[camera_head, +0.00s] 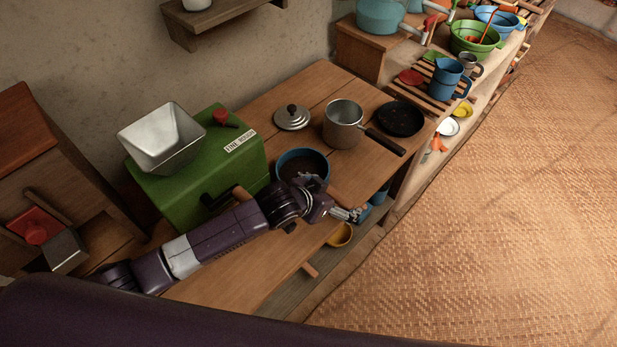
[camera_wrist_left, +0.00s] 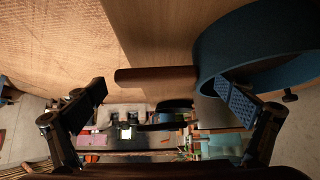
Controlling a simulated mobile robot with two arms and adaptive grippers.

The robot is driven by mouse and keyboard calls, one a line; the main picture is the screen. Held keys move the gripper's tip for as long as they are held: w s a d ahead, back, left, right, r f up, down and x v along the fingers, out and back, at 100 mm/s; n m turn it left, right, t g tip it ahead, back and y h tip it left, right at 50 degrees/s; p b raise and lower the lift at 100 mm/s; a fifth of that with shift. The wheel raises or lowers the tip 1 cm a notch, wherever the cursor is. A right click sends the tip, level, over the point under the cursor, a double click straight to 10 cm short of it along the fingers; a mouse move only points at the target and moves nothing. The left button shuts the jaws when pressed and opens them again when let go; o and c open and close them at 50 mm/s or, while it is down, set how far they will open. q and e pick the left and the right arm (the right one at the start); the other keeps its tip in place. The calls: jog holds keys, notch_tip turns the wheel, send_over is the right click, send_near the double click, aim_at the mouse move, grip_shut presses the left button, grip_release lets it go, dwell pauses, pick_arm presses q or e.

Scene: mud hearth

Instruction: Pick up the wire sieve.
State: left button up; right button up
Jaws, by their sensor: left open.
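The wire sieve (camera_head: 302,154) appears as a round blue-rimmed piece with a dark inside on the wooden bench; its mesh is not clear. A short wooden handle (camera_head: 347,195) points from it toward the bench's front edge, partly hidden by my gripper. In the left wrist view the blue rim (camera_wrist_left: 255,45) is at upper right and the handle (camera_wrist_left: 155,75) extends left from it. My left gripper (camera_head: 352,214) is open and empty beside the handle. In the left wrist view its fingers (camera_wrist_left: 160,98) are spread, with the handle showing beyond the gap. My right gripper is not seen.
A green mill (camera_head: 200,175) with a metal hopper (camera_head: 161,138) stands left of the sieve. A lid (camera_head: 292,118), saucepan (camera_head: 343,125) and black pan (camera_head: 400,118) stand behind it. A yellow bowl (camera_head: 340,235) sits below the bench. The bench front (camera_head: 250,275) is clear.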

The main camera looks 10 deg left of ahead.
pick_arm(q)
jog(key=shift+w+d+f, duration=0.2)
jog(key=shift+d+f, duration=0.1)
jog(key=shift+f, duration=0.05)
jog(key=shift+c, duration=0.6)
jog(key=c, duration=1.4)
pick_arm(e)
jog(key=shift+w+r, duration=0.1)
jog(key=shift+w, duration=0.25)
pick_arm(q)
jog(key=shift+r, duration=0.15)
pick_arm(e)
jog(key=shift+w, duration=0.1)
